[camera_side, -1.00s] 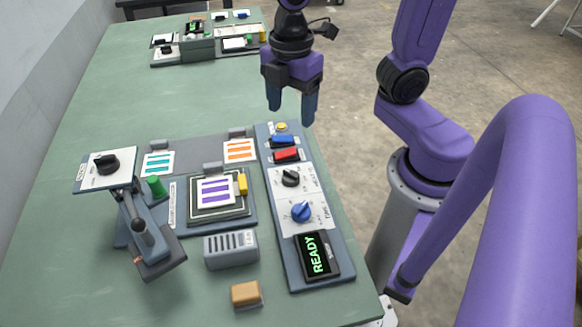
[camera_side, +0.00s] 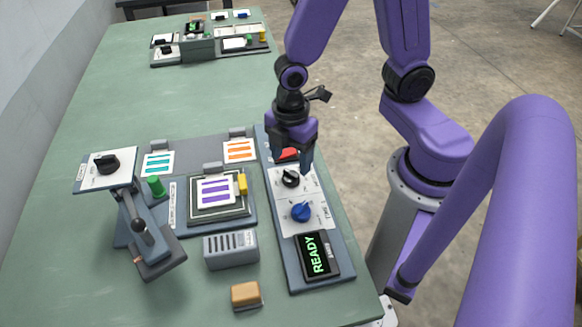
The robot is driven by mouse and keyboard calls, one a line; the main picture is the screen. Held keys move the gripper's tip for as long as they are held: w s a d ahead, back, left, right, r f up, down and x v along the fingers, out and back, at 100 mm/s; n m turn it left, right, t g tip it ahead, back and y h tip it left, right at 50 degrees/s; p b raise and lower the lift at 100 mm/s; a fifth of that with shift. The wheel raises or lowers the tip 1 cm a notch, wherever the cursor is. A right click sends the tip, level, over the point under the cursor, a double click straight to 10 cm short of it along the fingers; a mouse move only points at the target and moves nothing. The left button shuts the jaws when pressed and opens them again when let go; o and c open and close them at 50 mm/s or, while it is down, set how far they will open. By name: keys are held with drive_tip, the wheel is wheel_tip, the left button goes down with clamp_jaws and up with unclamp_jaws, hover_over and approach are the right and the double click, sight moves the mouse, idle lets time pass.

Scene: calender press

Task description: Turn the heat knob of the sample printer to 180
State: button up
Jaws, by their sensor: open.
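The sample printer's control panel (camera_side: 341,279) runs along the right side of the table. It carries a black knob (camera_side: 290,178) on a white dial plate and a blue knob (camera_side: 301,211) below it in the picture. Their lettering is too small to read surely, so I cannot tell for certain which is the heat knob or what it points to. My gripper (camera_side: 292,163) is open and points down, its fingers apart just above the black knob in the picture. I cannot tell whether they touch it. The gripper hides the blue switch and part of the red switch (camera_side: 288,154).
A green READY display (camera_side: 318,254) is at the panel's near end. To the left are the press bed with a purple-striped sheet (camera_side: 215,191), a lever arm with another black knob (camera_side: 107,163), a grey slotted box (camera_side: 231,250) and a tan block (camera_side: 246,294).

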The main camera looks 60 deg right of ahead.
sight(291, 173)
drive_tip(key=shift+f, duration=2.1)
drive_tip(key=shift+c, duration=0.4)
drive_tip(key=c, duration=1)
